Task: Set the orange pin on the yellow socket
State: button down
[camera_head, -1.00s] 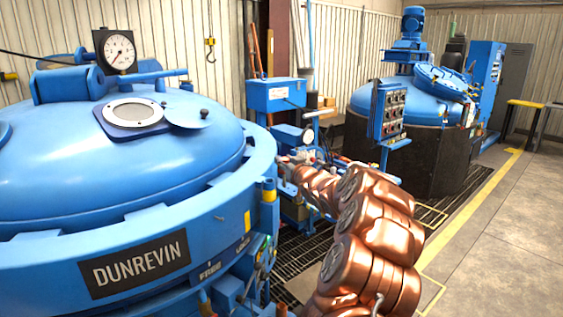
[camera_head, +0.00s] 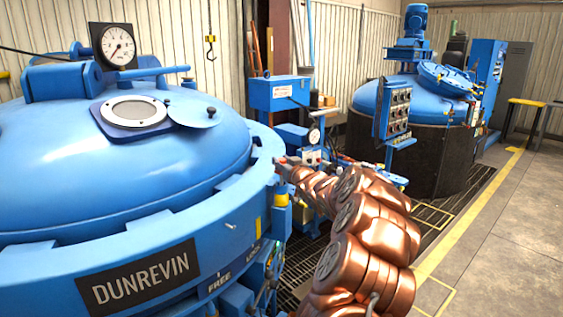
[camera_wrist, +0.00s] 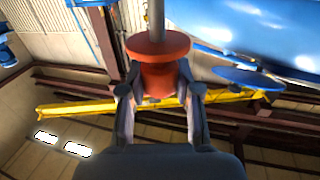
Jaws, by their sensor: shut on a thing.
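The orange pin (camera_wrist: 158,48) is large in the wrist view, with a round flange and a grey shaft above it. My gripper (camera_wrist: 160,90) has its two fingers on either side of the pin's orange body and is shut on it. In the head view my copper-coloured arm reaches away toward the blue furnace's right rim, and its far end is small and hard to make out. A small yellow part (camera_head: 281,197) on that rim, close to the arm's far end, looks like the yellow socket. I cannot tell the gap between pin and socket.
The big blue furnace (camera_head: 110,180) with a gauge (camera_head: 118,45) fills the left. A blue control box (camera_head: 393,110) and a second furnace (camera_head: 425,100) stand behind my arm. Open floor (camera_head: 500,250) lies to the right.

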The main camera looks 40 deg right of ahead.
jog(key=shift+f+b, duration=1)
jog(key=shift+f, duration=0.55)
jog(key=shift+f, duration=0.6)
dwell(0.9)
jog(key=c, duration=1.1)
grip_release()
jog(key=shift+s, duration=0.15)
jog(key=b+v, duration=0.4)
jog(key=v, duration=0.6)
jog(key=shift+s+a, duration=0.25)
jog(key=shift+s, duration=0.1)
